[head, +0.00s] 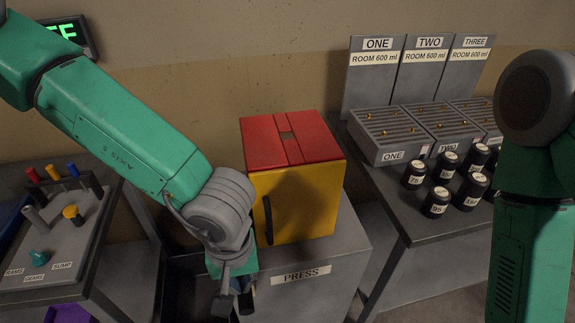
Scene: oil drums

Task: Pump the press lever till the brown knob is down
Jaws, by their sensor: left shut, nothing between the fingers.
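The press is a yellow box (310,205) with a red slotted top (290,140), on a grey stand with a PRESS label (301,276). A dark upright bar (268,220) shows on its front near the left edge; I cannot tell whether it is the press lever. I cannot make out a brown knob. My left gripper (234,300) points down just in front of the press's left side, shut and empty. My left wrist hides part of the press's left edge. My right arm is at the right edge; its gripper is out of view.
A left bench has a panel with a grey lever (36,218), a yellow knob (72,212) and red, yellow and blue-tipped levers. A right table (400,215) holds slatted grey trays (388,130) and several black numbered weights (436,203). A wall is behind.

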